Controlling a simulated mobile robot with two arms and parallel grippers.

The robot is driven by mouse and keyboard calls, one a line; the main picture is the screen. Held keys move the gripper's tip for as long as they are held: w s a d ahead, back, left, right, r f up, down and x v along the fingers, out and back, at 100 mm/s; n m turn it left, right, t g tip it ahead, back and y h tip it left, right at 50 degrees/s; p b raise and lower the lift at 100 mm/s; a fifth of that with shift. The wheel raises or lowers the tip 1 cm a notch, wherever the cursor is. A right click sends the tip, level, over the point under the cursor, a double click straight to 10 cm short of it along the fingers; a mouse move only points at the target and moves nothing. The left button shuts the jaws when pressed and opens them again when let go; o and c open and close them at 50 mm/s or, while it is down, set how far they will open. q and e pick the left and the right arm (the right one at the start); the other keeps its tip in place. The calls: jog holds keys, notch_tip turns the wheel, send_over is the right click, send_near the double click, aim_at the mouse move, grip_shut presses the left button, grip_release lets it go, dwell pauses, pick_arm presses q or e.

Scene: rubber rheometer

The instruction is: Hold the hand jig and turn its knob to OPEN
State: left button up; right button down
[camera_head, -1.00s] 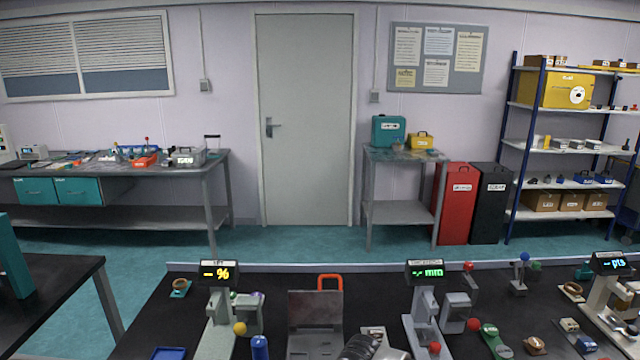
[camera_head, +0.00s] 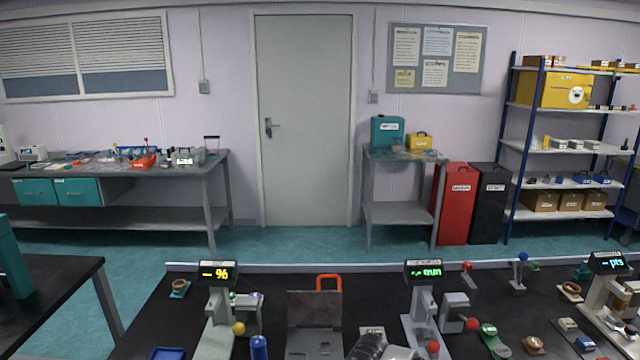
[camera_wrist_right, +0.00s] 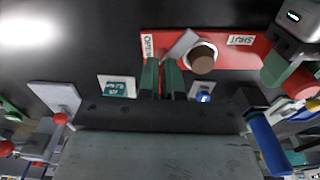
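In the right wrist view a red plate (camera_wrist_right: 232,60) carries a brown round knob (camera_wrist_right: 202,60) and the labels OPEN at its left and SHUT at its right. A grey bar (camera_wrist_right: 181,45) lies beside the knob, on its OPEN side. My right gripper (camera_wrist_right: 161,64) shows as two dark green fingers close together, left of the knob. The grey bar's lower end comes up to the fingertips. I cannot tell whether the fingers clamp it. In the head view I cannot make out the red plate. My left gripper is in neither current view.
The black bench carries grey instruments with lit displays (camera_head: 218,272) (camera_head: 425,270), an orange-handled grey box (camera_head: 314,308) and a blue cylinder (camera_head: 259,347). Small parts crowd its right side.

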jog(key=shift+s+d+f, duration=0.4)
jog(key=shift+d+f, duration=0.2)
jog(key=shift+r, duration=0.15)
notch_tip(320, 180, up, 6)
jog(key=shift+w+a, duration=0.15)
jog(key=shift+a, duration=0.1)
